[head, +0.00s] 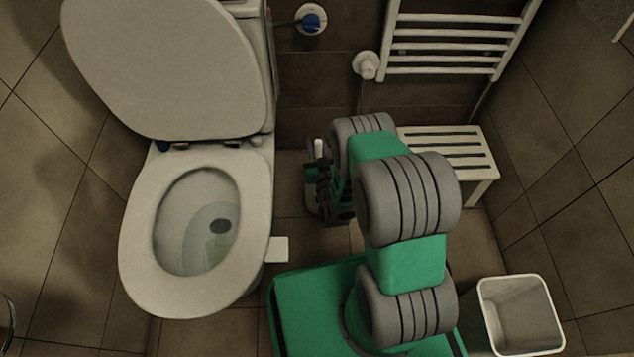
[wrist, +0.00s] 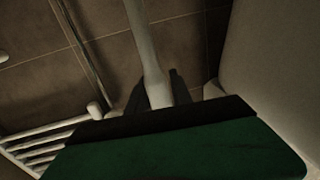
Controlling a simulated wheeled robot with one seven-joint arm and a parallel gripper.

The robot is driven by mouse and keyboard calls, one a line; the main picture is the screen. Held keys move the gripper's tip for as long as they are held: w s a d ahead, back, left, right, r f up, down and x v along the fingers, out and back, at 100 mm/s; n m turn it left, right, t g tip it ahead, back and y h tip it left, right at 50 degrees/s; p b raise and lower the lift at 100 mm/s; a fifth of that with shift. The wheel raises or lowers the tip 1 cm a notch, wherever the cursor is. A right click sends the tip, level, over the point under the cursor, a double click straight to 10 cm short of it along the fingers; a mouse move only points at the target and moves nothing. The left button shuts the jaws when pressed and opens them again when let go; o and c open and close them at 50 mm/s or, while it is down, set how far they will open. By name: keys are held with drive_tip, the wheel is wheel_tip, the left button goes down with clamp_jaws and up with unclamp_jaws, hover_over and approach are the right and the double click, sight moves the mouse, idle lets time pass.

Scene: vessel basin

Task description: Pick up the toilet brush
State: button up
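The toilet brush shows as a pale upright handle (head: 319,148) in the head view, just right of the toilet bowl. In the wrist view its long white handle (wrist: 146,45) runs down from the top edge to the dark fingers. My gripper (head: 318,171) is at the handle, with a dark finger on each side of it in the wrist view (wrist: 158,88). Both fingers look close to the handle, but I cannot tell whether they press on it. The brush head is hidden behind my gripper and wrist.
The toilet (head: 141,240) stands close on the left with its lid up. A slatted white stool (head: 480,150) is behind my arm at right, below a towel radiator (head: 447,47). A white bin (head: 553,335) stands at the lower right. Some floor is clear between stool and bin.

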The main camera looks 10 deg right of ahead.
clamp_jaws()
idle(0.3)
